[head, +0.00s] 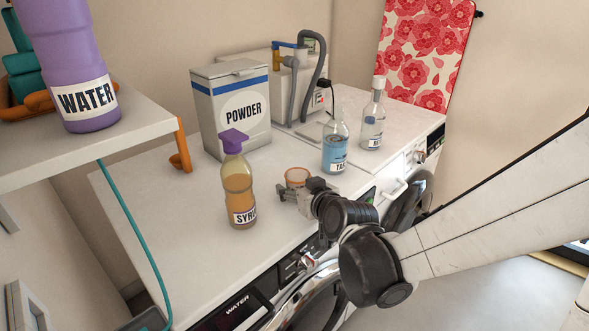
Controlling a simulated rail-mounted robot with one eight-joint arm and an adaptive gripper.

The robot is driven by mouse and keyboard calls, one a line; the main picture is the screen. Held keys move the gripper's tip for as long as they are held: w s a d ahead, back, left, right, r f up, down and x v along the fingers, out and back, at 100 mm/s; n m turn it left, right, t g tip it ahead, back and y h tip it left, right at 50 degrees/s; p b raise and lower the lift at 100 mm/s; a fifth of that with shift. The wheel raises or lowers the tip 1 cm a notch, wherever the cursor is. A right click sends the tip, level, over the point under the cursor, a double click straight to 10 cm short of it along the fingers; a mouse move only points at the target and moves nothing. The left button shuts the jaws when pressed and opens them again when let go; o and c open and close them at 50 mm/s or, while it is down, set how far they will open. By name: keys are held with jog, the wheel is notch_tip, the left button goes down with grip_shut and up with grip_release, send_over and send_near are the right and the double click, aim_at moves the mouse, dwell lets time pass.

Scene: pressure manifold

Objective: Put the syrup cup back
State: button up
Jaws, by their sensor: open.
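A small orange-rimmed cup (297,176) stands on the white worktop, just behind my gripper; I take it for the syrup cup, but no label on it shows. My gripper (284,200) is open, low over the worktop in front of the cup, with its fingers pointing left. Its body hides the cup's lower right part, and I cannot tell whether it touches the cup. The syrup bottle (239,188), holding amber liquid under a purple cap, stands upright to the left of my gripper.
A powder box (230,110) stands behind the syrup bottle. A shelf (140,145) at left holds a purple water bottle (68,60). The worktop's left part is clear.

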jog(key=p+v, duration=0.2)
jog(key=v, duration=1)
jog(key=shift+p, duration=0.4)
jog(key=s+d+r+m+g+h, duration=0.2)
jog(key=s+d+m+g+h, duration=0.2)
jog(key=s+d, duration=0.9)
jog(key=shift+s+r+g+h, duration=0.35)
jog(key=shift+s+g+h, duration=0.25)
jog(key=shift+g, duration=0.4)
jog(key=shift+r, duration=0.1)
